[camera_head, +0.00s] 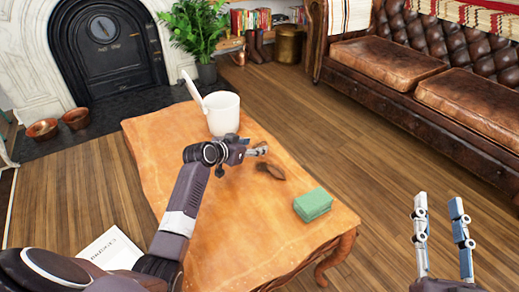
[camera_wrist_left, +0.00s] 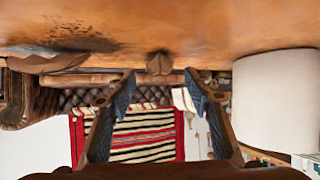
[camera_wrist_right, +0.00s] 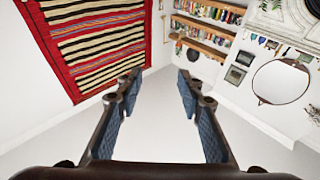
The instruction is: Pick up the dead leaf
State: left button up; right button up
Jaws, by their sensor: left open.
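The dead leaf (camera_head: 271,171) is small, brown and curled. It lies on the wooden table (camera_head: 225,235), just right of and nearer than my left gripper's fingertips. My left gripper (camera_head: 259,151) is low over the table and open, with nothing between its fingers. In the left wrist view, which is upside down, a small brown shape (camera_wrist_left: 159,63), apparently the leaf, shows ahead between the fingers (camera_wrist_left: 160,88). It looks apart from them. My right gripper (camera_head: 441,212) is open and empty, pointing up right of the table.
A white bin (camera_head: 223,116) with its lid raised stands on the table behind my left gripper. A green block (camera_head: 312,204) lies near the table's right edge. A leather sofa (camera_head: 440,90) stands beyond. The table's near part is clear.

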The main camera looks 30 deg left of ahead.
pick_arm(q)
jog(key=b+x, duration=0.1)
jog(key=x, duration=0.1)
jog(key=shift+w+f, duration=0.2)
jog(key=shift+w, duration=0.1)
jog(key=c, duration=0.8)
pick_arm(e)
jog(key=s+r+t+y, duration=0.1)
jog(key=s+r+t, duration=0.2)
jog(key=r, duration=0.3)
